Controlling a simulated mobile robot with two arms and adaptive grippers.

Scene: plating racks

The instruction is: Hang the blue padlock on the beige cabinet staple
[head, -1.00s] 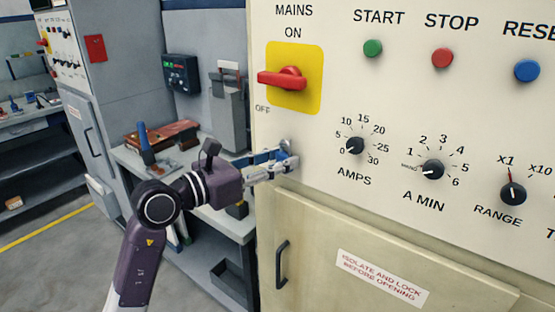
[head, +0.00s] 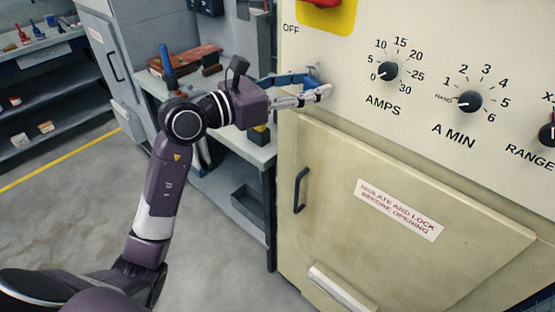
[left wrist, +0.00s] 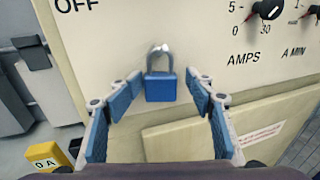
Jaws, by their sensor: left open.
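The blue padlock (left wrist: 160,87) hangs upright against the beige cabinet (left wrist: 120,45) in the left wrist view. Its grey shackle is up at the staple (left wrist: 159,50) on the cabinet face; shackle and staple overlap, so the exact threading is hard to make out. My left gripper (left wrist: 166,93) is open, with one blue-padded finger on each side of the padlock and a visible gap to both. In the head view my left gripper (head: 318,88) is at the cabinet's left edge, below the OFF label, and its fingers largely hide the padlock. My right gripper is not in view.
Right of the gripper are the AMPS knob (head: 387,72) and A MIN knob (head: 469,101). Below are the cabinet door (head: 400,185) and its black handle (head: 300,190). A grey workbench (head: 245,145) stands behind my left arm. Floor at the left is open.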

